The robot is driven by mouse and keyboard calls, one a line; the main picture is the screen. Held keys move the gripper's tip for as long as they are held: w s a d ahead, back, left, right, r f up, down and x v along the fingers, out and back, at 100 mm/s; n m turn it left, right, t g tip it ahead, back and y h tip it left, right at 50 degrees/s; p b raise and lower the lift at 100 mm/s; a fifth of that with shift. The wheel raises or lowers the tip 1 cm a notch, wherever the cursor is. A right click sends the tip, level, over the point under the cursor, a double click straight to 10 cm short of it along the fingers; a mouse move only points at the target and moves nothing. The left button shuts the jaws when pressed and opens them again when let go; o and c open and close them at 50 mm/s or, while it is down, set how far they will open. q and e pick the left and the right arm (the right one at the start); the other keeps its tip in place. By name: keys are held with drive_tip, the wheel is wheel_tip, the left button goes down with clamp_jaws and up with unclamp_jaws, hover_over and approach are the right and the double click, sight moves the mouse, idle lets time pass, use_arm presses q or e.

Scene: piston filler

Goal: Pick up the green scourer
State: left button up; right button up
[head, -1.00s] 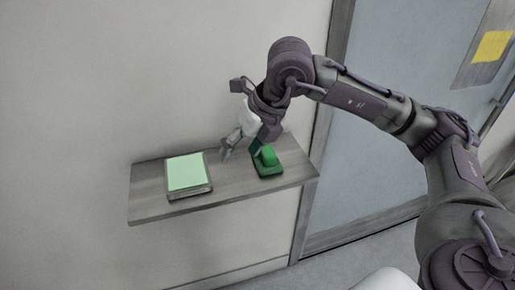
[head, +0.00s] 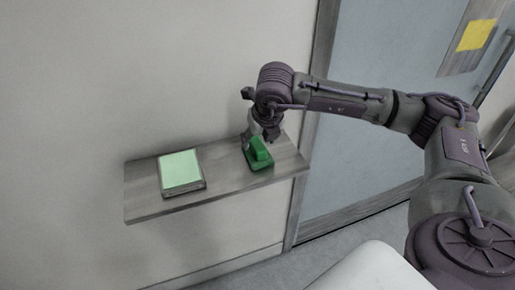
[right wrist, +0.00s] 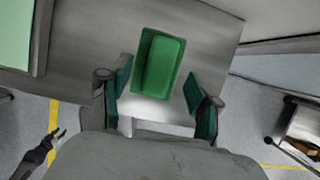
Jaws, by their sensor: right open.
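The green scourer (head: 259,158), a flat base with a raised block on top, lies on the right part of a grey wall shelf (head: 222,180). In the right wrist view the scourer (right wrist: 162,64) lies just ahead of the fingertips. My right gripper (head: 262,136) is above and behind it, pointing down. In the wrist view the right gripper's fingers (right wrist: 157,88) are apart and empty, one to each side of the scourer's near end. A dark claw-like part (right wrist: 45,148), perhaps my left gripper, shows low left there; its jaw state is unclear.
A pale green pad (head: 181,170) on a dark holder lies on the shelf left of the scourer, with bare shelf between. The wall is close behind. A blue-grey door (head: 365,165) with a yellow note (head: 476,34) stands to the right.

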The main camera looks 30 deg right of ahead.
sight(258, 143)
drive_tip(key=x, duration=0.3)
drive_tip(key=shift+w+f+p, duration=0.1)
drive_tip(key=shift+p, duration=0.3)
use_arm(q)
drive_tip(key=shift+w+r, duration=0.1)
drive_tip(key=shift+r, duration=0.7)
use_arm(e)
drive_tip(key=shift+c, duration=0.3)
clamp_jaws()
use_arm(q)
drive_tip(key=shift+f, duration=0.1)
use_arm(e)
drive_tip(key=shift+r+b, duration=0.5)
drive_tip(key=shift+r, duration=0.2)
drive_tip(key=r, duration=0.1)
drive_tip(key=r+b, duration=0.1)
drive_tip(key=shift+d+r, duration=0.2)
drive_tip(key=shift+r, duration=0.2)
use_arm(q)
wheel_tip(258, 143, down, 5)
drive_tip(key=b, duration=0.3)
drive_tip(key=shift+f, duration=0.1)
use_arm(e)
drive_tip(key=d+r, duration=0.7)
drive_tip(key=d, duration=0.4)
drive_tip(key=shift+s+d, duration=0.2)
drive_tip(key=shift+s, duration=0.25)
